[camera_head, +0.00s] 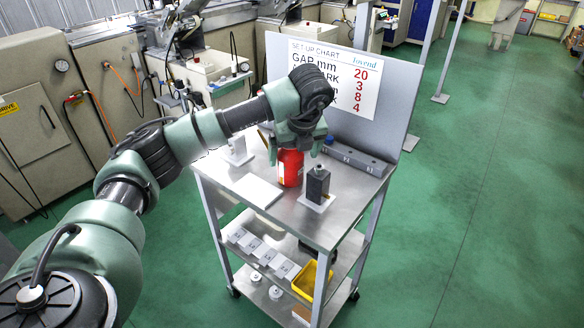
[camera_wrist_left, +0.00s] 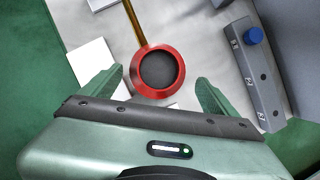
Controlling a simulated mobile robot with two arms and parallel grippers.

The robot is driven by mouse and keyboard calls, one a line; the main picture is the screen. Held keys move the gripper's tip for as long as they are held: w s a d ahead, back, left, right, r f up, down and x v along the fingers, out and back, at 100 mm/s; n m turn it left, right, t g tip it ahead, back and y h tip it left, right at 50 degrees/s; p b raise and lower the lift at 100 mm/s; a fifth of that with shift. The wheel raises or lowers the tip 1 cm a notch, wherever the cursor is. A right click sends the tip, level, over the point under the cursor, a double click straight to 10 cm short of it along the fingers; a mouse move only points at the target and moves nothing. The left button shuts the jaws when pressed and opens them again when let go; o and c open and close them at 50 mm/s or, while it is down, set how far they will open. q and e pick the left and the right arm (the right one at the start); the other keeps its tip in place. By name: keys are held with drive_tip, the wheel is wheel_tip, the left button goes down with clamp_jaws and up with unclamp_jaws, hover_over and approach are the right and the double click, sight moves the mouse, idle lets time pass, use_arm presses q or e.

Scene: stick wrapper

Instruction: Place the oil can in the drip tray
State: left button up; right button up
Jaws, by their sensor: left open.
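The oil can (camera_head: 290,168) is red and stands upright on the metal cart top. In the left wrist view the oil can (camera_wrist_left: 158,70) shows from above as a red ring with a dark centre, and a brass spout points up the picture. My left gripper (camera_head: 297,143) is over the can, pointing down. Its open fingers (camera_wrist_left: 158,82) are on either side of the can, with gaps visible. A flat white plate (camera_head: 257,191), perhaps the drip tray, lies left of the can. It also shows in the left wrist view (camera_wrist_left: 93,66). My right gripper is not in view.
A dark grey block (camera_head: 317,181) on a white base stands right of the can. A grey numbered rail (camera_head: 355,157) with a blue knob lies behind it. A chart board (camera_head: 395,110) rises at the cart's back. Lower shelves hold white boxes and a yellow bin (camera_head: 308,281).

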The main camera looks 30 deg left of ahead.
use_arm(q)
drive_tip(key=shift+a+f, duration=0.25)
drive_tip(key=shift+f, duration=0.1)
drive_tip(key=x, duration=0.2)
drive_tip(key=p+x, duration=0.1)
drive_tip(key=x, duration=0.2)
drive_tip(key=shift+a+r, duration=0.1)
drive_tip(key=shift+a, duration=0.15)
clamp_jaws()
drive_tip(key=shift+r, duration=0.1)
wheel_tip(320, 180, up, 20)
drive_tip(key=b, duration=0.1)
